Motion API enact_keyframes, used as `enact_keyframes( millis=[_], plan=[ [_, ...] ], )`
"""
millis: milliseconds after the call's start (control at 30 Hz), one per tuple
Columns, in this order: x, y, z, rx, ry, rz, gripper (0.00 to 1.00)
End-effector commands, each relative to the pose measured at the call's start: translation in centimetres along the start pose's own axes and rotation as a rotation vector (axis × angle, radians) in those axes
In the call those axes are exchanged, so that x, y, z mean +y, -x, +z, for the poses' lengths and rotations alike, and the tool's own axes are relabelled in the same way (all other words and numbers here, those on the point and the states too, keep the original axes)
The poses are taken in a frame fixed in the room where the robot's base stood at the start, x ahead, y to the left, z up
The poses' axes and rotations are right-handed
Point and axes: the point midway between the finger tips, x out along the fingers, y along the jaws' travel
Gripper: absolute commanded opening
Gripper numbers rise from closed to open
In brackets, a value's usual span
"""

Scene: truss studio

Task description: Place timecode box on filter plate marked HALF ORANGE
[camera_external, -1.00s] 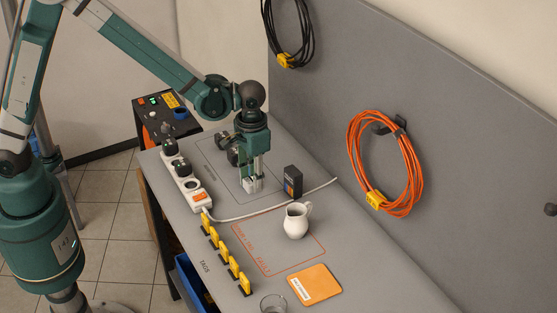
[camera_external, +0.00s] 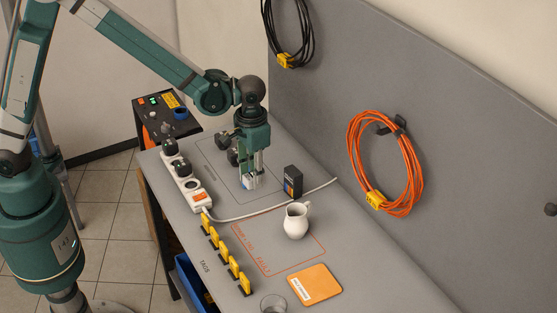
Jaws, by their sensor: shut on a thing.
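My gripper (camera_external: 249,182) points down over the far part of the bench, inside a thin dark outline. It is shut on a small pale and blue box (camera_external: 250,185), which I take to be the timecode box; the fingers hide most of it. I cannot tell whether it clears the bench. The orange filter plate (camera_external: 321,281) lies flat at the near right of the bench, with a white label at its left edge. The label is too small to read. Nothing rests on the plate.
A black box (camera_external: 293,181) stands just right of my gripper. A white power strip (camera_external: 186,177), yellow tags (camera_external: 228,257) and a pale cable (camera_external: 268,214) lie nearby.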

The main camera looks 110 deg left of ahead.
Motion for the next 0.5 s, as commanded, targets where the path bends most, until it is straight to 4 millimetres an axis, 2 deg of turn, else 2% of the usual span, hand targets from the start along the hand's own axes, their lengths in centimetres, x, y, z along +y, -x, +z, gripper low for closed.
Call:
enact_keyframes(
  millis=[500],
  plan=[
    [0.0, 5.0, 0.0, 0.000, 0.000, 0.000, 0.12]
  ],
)
